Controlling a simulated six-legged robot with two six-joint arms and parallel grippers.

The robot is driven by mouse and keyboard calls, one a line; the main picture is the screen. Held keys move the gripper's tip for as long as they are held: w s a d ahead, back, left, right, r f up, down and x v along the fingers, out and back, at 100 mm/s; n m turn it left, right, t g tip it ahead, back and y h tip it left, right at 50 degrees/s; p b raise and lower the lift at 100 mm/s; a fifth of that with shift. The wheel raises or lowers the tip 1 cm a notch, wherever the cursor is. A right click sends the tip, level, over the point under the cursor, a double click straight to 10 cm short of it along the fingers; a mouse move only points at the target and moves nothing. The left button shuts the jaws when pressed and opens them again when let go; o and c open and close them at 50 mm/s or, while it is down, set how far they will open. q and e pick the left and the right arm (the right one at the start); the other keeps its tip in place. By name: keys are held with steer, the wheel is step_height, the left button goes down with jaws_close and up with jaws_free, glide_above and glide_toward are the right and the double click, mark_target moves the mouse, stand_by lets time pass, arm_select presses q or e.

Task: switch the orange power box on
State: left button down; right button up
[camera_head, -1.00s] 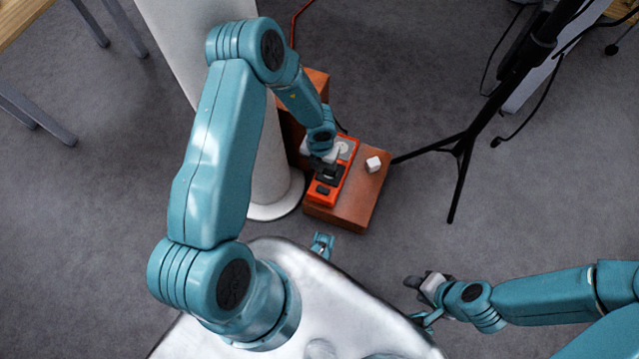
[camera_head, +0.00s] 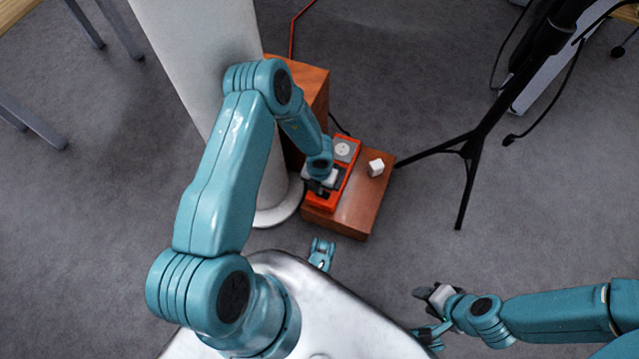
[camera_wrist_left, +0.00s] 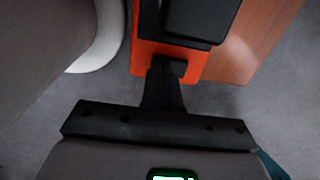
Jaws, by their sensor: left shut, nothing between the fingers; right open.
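The orange power box (camera_head: 344,150) lies on a low wooden block (camera_head: 362,205). A round grey socket shows at its far end. My left gripper (camera_head: 316,188) is over its near end, shut and empty, and hides much of the dark part there. In the left wrist view the shut fingers (camera_wrist_left: 167,68) overlap the near orange edge of the power box (camera_wrist_left: 147,60), beside a black raised part (camera_wrist_left: 185,18). I cannot tell whether they touch it. The switch itself cannot be made out. My right gripper (camera_head: 424,293) is open and empty, away at the lower right.
A white column (camera_head: 200,60) stands close on the left. A taller wooden block (camera_head: 308,82) is behind.

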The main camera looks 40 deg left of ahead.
arm_select(q)
steer(key=shift+f, duration=0.3)
stand_by(0.4)
steer(key=shift+d, duration=0.15)
steer(key=shift+w+d+r, duration=0.15)
steer(key=shift+d+r, duration=0.1)
steer(key=shift+d, duration=0.35)
arm_select(e)
steer(key=shift+r, duration=0.15)
